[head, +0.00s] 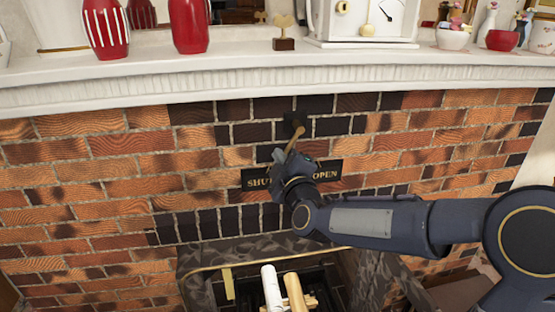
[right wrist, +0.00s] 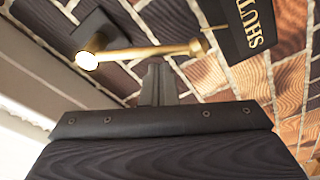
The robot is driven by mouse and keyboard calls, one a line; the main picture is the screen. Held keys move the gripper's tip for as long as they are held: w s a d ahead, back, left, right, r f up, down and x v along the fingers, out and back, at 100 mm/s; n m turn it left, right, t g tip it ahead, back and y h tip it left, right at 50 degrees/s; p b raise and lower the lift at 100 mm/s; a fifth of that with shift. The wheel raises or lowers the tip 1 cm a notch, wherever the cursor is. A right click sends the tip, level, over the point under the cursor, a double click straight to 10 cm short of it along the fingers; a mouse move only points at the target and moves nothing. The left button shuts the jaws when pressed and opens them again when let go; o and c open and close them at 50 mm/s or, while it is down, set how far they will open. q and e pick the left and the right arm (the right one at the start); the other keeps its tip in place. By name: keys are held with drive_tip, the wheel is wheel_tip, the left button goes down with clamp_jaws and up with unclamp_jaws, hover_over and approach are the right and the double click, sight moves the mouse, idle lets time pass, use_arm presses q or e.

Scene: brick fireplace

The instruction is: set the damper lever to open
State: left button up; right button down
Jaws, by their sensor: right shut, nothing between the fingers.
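The brass damper lever (head: 297,137) hangs from a dark mount on the brick wall and slants down to the left. In the right wrist view the lever (right wrist: 145,53) runs from its bright pivot to a rounded end near the SHUT edge of the black label plate (right wrist: 235,32). In the head view the plate (head: 328,170) reads SHUT at left and OPEN at right; my gripper covers its middle. My right gripper (head: 283,157) is shut and empty, its fingertips (right wrist: 156,72) beside the lever's middle on the SHUT side. Contact is unclear. My left gripper is out of view.
The white mantel shelf (head: 200,88) juts out above the lever, carrying red vases (head: 188,26), a small trophy (head: 284,34) and a clock (head: 362,22). Below is the dark fireplace surround (head: 250,250) with pale logs (head: 294,291). The brick wall at left is clear.

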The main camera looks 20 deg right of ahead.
drive_tip(key=shift+d+f+n, duration=0.3)
drive_tip(key=shift+d+n, duration=0.05)
drive_tip(key=shift+n, duration=0.45)
drive_tip(key=d+f+n+g+p, duration=0.1)
drive_tip(key=d+n+p, duration=0.2)
drive_tip(key=d+n, duration=0.3)
drive_tip(key=shift+s+d+n+g, duration=0.3)
drive_tip(key=shift+s+d+n, duration=0.05)
drive_tip(key=shift+n, duration=1.85)
drive_tip(key=shift+f, duration=0.2)
